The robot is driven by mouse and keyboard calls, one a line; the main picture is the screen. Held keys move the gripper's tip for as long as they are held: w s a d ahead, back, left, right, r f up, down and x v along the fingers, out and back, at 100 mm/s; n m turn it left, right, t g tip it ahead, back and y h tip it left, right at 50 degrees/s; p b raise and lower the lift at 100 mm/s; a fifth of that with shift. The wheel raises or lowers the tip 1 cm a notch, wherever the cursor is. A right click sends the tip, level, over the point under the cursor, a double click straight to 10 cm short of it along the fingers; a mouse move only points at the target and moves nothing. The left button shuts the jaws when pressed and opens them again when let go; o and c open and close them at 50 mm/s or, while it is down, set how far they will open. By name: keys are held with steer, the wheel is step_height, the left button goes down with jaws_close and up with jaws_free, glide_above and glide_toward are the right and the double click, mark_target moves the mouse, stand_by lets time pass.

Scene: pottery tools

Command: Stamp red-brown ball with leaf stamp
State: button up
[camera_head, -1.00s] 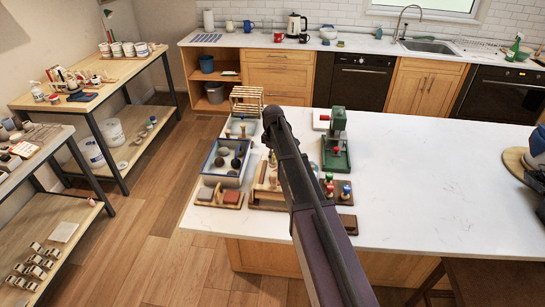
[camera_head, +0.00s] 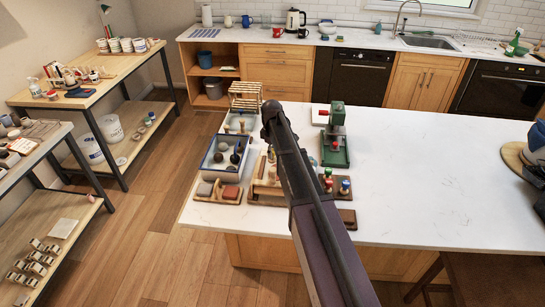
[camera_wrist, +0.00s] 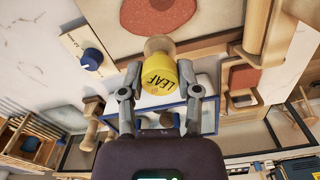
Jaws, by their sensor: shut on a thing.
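My gripper (camera_wrist: 160,98) is shut on the yellow leaf stamp (camera_wrist: 158,72), which reads "LEAF". Both fingers press on its sides in the wrist view. The stamp's end is just short of the clay in this view; I cannot tell the gap in depth. In the head view my dark arm reaches over the white counter and hides the stamp and clay.
A blue-rimmed tray (camera_head: 204,168) with several dark balls stands left of my arm. A green press (camera_head: 336,145) and small red- and blue-topped stamps (camera_head: 345,184) stand to the right. A wooden rack (camera_head: 245,96) is behind.

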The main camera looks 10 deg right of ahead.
mark_target(272, 161)
steer(key=shift+f+b, duration=1.9)
steer(key=shift+f, duration=0.2)
steer(key=shift+f+b, duration=0.65)
steer(key=shift+r, duration=0.2)
steer(key=shift+r+p, duration=2.9)
steer(key=shift+p, duration=0.2)
steer(key=shift+r+p, duration=1.25)
steer(key=shift+d, duration=0.1)
